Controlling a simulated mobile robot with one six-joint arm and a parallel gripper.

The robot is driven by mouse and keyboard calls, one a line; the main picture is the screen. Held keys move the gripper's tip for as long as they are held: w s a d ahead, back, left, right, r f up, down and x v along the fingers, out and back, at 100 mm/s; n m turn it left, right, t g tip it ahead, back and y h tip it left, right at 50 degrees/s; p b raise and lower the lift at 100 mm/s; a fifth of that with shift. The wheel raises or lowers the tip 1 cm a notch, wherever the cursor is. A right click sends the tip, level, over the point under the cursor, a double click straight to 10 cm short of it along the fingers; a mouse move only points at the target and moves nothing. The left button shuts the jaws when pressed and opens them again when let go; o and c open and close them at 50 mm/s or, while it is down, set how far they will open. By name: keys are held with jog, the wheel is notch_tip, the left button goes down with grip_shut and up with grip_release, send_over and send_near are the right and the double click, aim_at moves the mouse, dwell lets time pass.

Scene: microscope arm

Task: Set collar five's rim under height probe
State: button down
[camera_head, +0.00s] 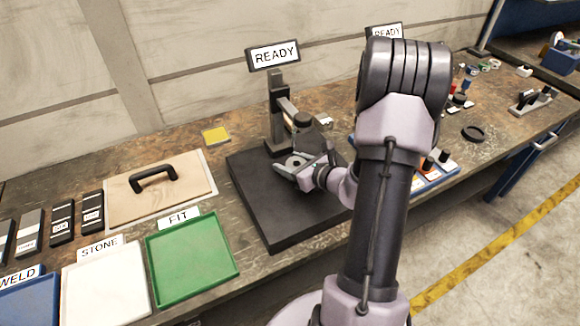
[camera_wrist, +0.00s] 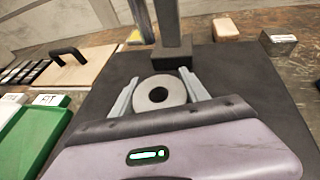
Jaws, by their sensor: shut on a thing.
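A grey ring-shaped collar (camera_wrist: 175,90) with a dark central hole sits between the two fingers of my gripper (camera_wrist: 159,88) in the wrist view. My gripper (camera_head: 295,168) is shut on the collar (camera_head: 294,161) over the black plate of the stand. In the head view the height probe (camera_head: 303,120) sticks out from the stand's upright column (camera_head: 277,115), just above and behind the collar. The column (camera_wrist: 171,35) also shows beyond the collar in the wrist view. No number is readable on the collar. I cannot tell whether it touches the plate.
The black base plate (camera_head: 267,215) is bare at front. A green FIT tray (camera_head: 190,260), a white STONE tray (camera_head: 105,290) and a blue WELD tray (camera_head: 28,303) stand at left. A handled board (camera_head: 160,200) lies behind them. A dark ring (camera_head: 473,133) lies at right.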

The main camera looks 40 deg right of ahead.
jog(key=shift+r, duration=0.15)
jog(key=c, duration=0.6)
grip_release()
